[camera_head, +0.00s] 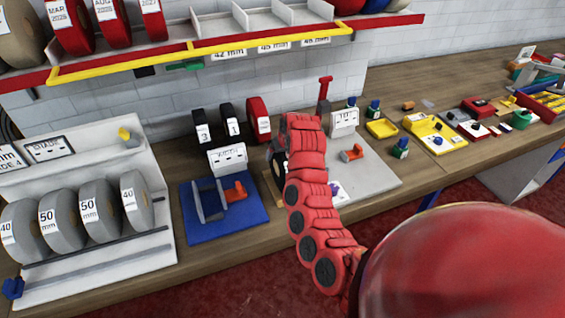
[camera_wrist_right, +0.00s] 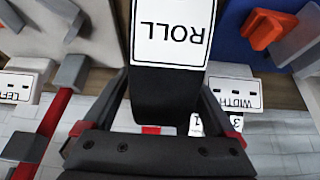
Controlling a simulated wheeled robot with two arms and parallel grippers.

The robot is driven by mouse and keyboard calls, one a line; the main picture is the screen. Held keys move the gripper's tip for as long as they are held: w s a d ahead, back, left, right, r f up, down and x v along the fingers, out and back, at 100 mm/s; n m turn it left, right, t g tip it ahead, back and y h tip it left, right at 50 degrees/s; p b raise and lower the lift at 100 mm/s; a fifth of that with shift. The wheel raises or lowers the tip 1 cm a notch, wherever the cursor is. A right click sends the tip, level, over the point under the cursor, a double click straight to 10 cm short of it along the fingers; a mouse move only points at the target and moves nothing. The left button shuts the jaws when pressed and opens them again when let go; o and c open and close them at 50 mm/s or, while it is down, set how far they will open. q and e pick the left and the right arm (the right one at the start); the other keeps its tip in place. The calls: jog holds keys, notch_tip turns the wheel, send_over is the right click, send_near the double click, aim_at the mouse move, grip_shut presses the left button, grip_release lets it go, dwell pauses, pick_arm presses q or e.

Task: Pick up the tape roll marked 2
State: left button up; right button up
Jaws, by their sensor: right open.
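In the right wrist view a black tape roll (camera_wrist_right: 165,95) with a white label reading ROLL, upside down, stands between the fingers of my right gripper (camera_wrist_right: 163,82). The label is cut off by the frame, so its number does not show. The gripper is open around the roll; I cannot tell whether a finger touches it. In the head view my right arm covers most of this place. Black rolls marked 3 (camera_head: 202,127) and 1 (camera_head: 231,121) stand on the bench behind, to the left. My left gripper is not in view.
A red roll (camera_head: 258,118) stands beside roll 1. A WIDTH block (camera_head: 228,159) stands behind a blue mat (camera_head: 203,233) with an orange-handled fixture. A grey board (camera_head: 374,176) lies to the right. Grey rolls (camera_head: 97,207) fill a rack at left. A shelf (camera_head: 205,55) hangs above.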

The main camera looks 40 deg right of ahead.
jog(key=shift+w+f, duration=0.1)
jog(key=shift+f, duration=0.15)
jog(key=shift+c, duration=0.3)
grip_shut()
